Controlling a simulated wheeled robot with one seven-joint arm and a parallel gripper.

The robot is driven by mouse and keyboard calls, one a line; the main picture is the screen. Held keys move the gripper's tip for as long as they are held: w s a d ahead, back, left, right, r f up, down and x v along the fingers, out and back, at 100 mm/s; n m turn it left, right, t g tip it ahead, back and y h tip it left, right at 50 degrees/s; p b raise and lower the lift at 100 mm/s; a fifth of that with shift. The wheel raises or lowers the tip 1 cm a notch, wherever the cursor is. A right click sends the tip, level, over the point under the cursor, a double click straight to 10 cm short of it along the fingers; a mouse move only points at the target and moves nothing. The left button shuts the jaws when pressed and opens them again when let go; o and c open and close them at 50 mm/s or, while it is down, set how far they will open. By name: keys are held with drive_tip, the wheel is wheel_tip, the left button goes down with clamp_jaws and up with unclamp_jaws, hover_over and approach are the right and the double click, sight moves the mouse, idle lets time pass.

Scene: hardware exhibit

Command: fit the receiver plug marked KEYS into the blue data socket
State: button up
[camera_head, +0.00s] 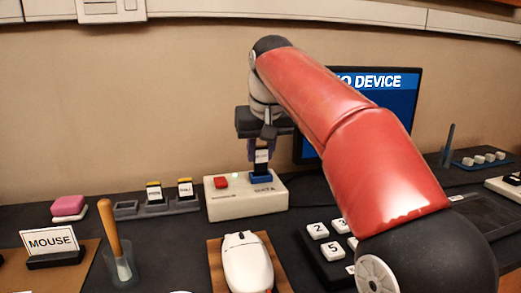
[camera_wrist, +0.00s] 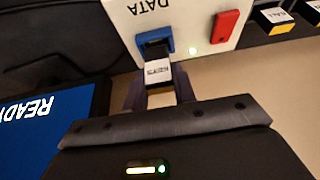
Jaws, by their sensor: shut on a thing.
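My gripper (camera_head: 262,146) is shut on the receiver plug (camera_head: 261,156), a small plug with a white label. In the wrist view, the plug (camera_wrist: 157,74) sits between the two fingers of my gripper (camera_wrist: 160,88), its label upside down and seeming to read KEYS. The blue data socket (camera_head: 260,175) is on the white box (camera_head: 228,208) marked DATA, directly below the plug. In the wrist view, the blue socket (camera_wrist: 154,39) borders the plug's far end. I cannot tell how far the plug is in it. The socket's opening is largely hidden.
The box has a red piece (camera_head: 221,181) and a lit green light. Two labelled plugs (camera_head: 154,192) (camera_head: 185,189) stand in a grey holder to its left. A white mouse (camera_head: 247,264) lies in front. A screen (camera_head: 400,98) showing "NO DEVICE", partly hidden, stands behind my arm.

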drive_tip(key=shift+f+b, duration=0.7)
drive_tip(key=shift+f, duration=0.3)
idle(0.4)
drive_tip(key=o, duration=1.5)
wheel_tip(320, 180, up, 3)
drive_tip(key=p, duration=0.3)
drive_tip(key=shift+f, duration=0.1)
drive_tip(key=shift+r+p, duration=0.4)
drive_tip(key=shift+r, duration=1.7)
